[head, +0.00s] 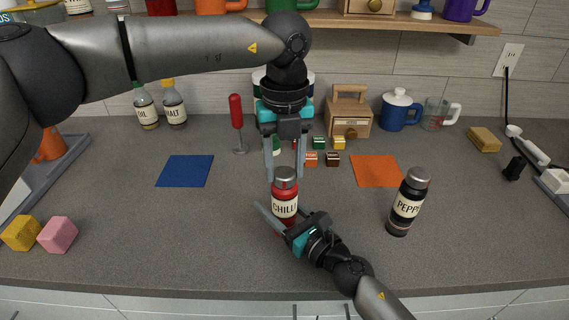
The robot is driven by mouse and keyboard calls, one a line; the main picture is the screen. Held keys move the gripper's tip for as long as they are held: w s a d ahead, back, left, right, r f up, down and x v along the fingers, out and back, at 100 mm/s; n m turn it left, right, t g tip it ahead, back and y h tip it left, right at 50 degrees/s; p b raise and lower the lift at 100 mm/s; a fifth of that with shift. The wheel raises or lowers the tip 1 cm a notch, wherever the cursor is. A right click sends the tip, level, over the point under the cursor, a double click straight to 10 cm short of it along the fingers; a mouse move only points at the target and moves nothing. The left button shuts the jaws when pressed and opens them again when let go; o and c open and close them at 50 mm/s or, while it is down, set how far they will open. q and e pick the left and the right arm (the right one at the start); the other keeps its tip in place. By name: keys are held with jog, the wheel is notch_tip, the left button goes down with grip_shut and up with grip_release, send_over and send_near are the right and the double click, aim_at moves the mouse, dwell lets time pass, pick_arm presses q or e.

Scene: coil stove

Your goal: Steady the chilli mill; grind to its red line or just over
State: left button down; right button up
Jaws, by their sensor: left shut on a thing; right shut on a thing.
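The chilli mill (284,207) is red with a grey cap and a pale "CHILLI" label. It stands upright near the middle of the counter. My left gripper (285,177) comes down from above and is shut on the mill's grey cap, one finger on each side. My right gripper (279,213) reaches in from the lower right and is shut on the mill's red body, low down. Its fingers and palm hide part of the lower body. I cannot make out the red line or the level of any ground chilli.
A black pepper mill (407,204) stands to the right. A blue mat (185,171) and an orange mat (376,171) lie behind, with several small cubes between them. A red-handled whisk-like tool (237,122) stands behind left. Yellow (21,233) and pink (58,235) blocks sit front left.

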pick_arm(q)
jog(key=m, duration=1)
jog(key=shift+m, duration=0.3)
jog(key=m, duration=0.9)
jog(key=shift+m, duration=0.3)
jog(key=shift+c, duration=1.5)
grip_release()
